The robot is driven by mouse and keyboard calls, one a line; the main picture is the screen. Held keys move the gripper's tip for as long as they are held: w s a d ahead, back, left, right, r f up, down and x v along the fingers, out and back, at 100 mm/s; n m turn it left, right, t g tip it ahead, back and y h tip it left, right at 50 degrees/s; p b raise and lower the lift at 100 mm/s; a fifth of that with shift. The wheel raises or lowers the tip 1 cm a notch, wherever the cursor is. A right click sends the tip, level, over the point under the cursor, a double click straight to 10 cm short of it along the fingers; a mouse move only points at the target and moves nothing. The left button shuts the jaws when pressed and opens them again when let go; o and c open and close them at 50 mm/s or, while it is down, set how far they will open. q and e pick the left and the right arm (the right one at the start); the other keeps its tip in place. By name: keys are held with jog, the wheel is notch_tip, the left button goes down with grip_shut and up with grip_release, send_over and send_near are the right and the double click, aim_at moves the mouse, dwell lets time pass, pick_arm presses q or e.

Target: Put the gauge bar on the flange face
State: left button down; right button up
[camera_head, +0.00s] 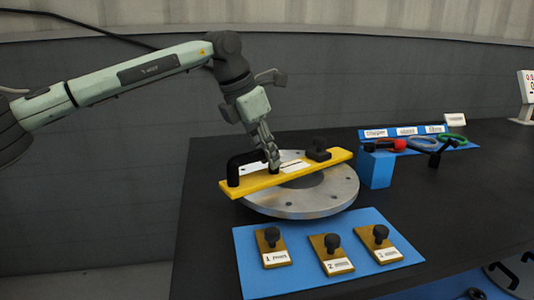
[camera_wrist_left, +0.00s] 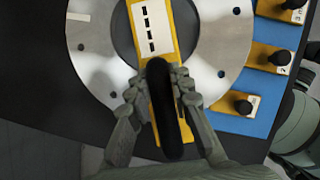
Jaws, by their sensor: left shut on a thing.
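The gauge bar (camera_head: 333,157) is a long yellow bar with a black arched handle near its left end and a dark knob near its right end. It lies across the grey flanged ring (camera_head: 300,208), its left end reaching past the rim. I cannot tell whether it touches the flange face. My left gripper (camera_head: 272,160) is shut on the bar's black handle. In the left wrist view, the fingers (camera_wrist_left: 162,98) sit on both sides of the handle (camera_wrist_left: 168,125), and the bar (camera_wrist_left: 170,12) spans the ring's opening. The right gripper is not in view.
A blue mat (camera_head: 250,234) in front holds three brown blocks with black knobs and number labels. A blue block (camera_head: 376,170) stands right of the ring. Behind it, a blue labelled rack (camera_head: 462,147) holds coloured rings. The black table (camera_head: 480,190) is mostly clear at right.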

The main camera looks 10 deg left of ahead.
pick_arm(q)
jog(key=shift+f, duration=0.15)
jog(key=c, duration=1.4)
grip_release()
jog(key=shift+o, duration=0.5)
jog(key=shift+f, duration=0.1)
jog(key=v, duration=1.2)
